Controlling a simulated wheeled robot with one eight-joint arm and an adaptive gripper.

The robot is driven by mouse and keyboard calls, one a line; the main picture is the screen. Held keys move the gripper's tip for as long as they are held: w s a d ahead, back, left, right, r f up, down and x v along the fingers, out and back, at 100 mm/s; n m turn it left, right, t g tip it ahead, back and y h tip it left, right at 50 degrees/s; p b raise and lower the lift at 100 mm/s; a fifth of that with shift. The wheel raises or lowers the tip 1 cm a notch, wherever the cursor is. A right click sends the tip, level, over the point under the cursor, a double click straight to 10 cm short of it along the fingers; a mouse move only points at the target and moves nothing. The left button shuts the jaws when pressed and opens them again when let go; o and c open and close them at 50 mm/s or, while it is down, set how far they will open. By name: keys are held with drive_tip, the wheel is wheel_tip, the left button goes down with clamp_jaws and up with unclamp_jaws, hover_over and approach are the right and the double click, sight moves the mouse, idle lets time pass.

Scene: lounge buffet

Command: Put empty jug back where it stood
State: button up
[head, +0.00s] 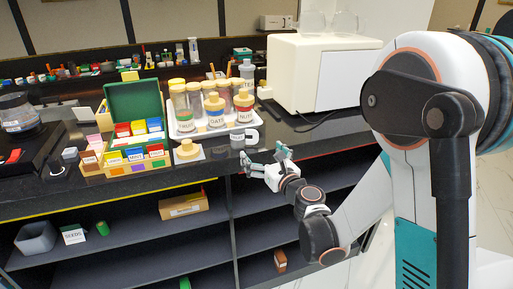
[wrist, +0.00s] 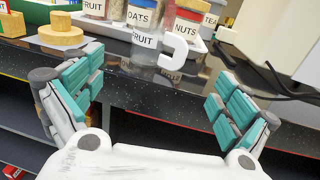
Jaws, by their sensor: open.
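A small clear jug (head: 238,139) with a white handle stands upright on the dark counter, in front of the white tray of jars. In the wrist view the jug (wrist: 145,50) is beyond my fingers, with a FRUIT label on or seen through it and its handle to the right. I see no contents in it. My gripper (head: 267,160) is at the counter's front edge, just right of and nearer than the jug. Its teal fingers are spread wide and empty in the wrist view (wrist: 155,85), apart from the jug.
The white tray (head: 176,130) holds several labelled jars. A round wooden piece (head: 188,151) lies left of the jug. A green tea box (head: 135,105) with coloured packets stands further left. A large white appliance (head: 318,75) and dark cable are at right. Open shelves (head: 150,232) lie below.

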drive_tip(key=s+r+n+g, duration=0.3)
drive_tip(key=s+n, duration=0.3)
drive_tip(key=n, duration=0.3)
drive_tip(key=s+r+n+g, duration=0.2)
drive_tip(key=s+r+n, duration=0.1)
drive_tip(key=s+n, duration=0.45)
drive_tip(key=s+d+f+n+g+h, duration=0.2)
drive_tip(key=s+d+n+h, duration=0.1)
drive_tip(key=s+d+n, duration=0.4)
drive_tip(key=s+d+f+n+g+h, duration=0.2)
drive_tip(key=s+d+n+h, duration=0.2)
drive_tip(key=s, duration=0.9)
drive_tip(key=d+n, duration=0.2)
drive_tip(key=n, duration=0.1)
drive_tip(key=shift+d+f+n+g, duration=0.25)
drive_tip(key=shift+d+n+g, duration=0.05)
drive_tip(key=shift+d+n, duration=0.1)
drive_tip(key=shift+s, duration=0.1)
drive_tip(key=shift+f, duration=0.1)
